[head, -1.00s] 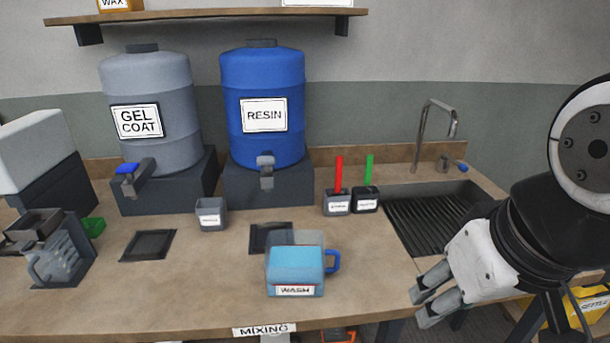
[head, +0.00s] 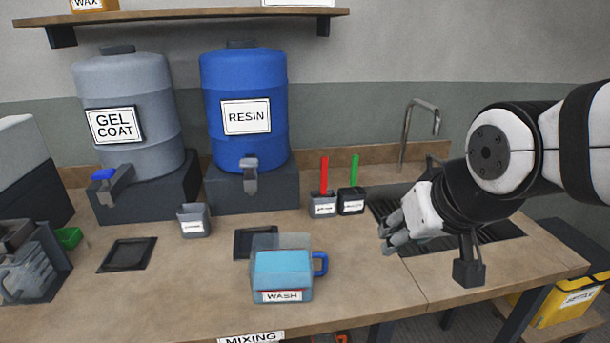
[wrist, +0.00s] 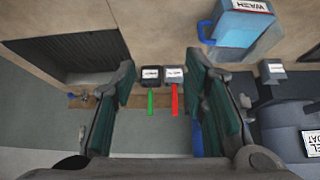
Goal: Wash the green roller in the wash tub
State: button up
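The green roller shows as an upright green handle (head: 354,170) in a small dark labelled cup (head: 351,202); its lower end is hidden in the cup. It also shows in the wrist view (wrist: 150,103), between my fingers in the picture but apart from them. The wash tub (head: 283,278) is a clear container of blue liquid with a blue handle and a WASH label, at the front of the bench. It also shows in the wrist view (wrist: 240,28). My gripper (head: 389,238) is open and empty, above the bench, right of the tub and in front of the cups.
A red-handled tool (head: 324,174) stands in a grey cup (head: 322,206) close left of the green one. A sink (head: 500,232) lies behind my arm, with a tall tap (head: 405,135). Resin (head: 245,110) and gel coat (head: 130,110) drums stand behind. Bench between tub and cups is clear.

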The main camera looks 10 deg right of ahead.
jog(key=w+d+f+t+h+b, duration=0.1)
jog(key=w+d+f+t+b, duration=0.15)
jog(key=w, duration=0.65)
jog(key=w+d+f+t+b, duration=0.1)
jog(key=w+d+f+t, duration=0.15)
jog(key=w, duration=0.65)
jog(key=t+y+b, duration=0.1)
jog(key=t+b, duration=0.2)
jog(key=t, duration=0.3)
send_near(355, 171)
jog(key=shift+n, duration=0.4)
jog(key=w, duration=1)
jog(key=shift+w+d, duration=0.1)
jog(key=shift+w, duration=0.3)
grip_shut()
jog(key=shift+r+p, duration=2.3)
jog(key=shift+r, duration=3.25)
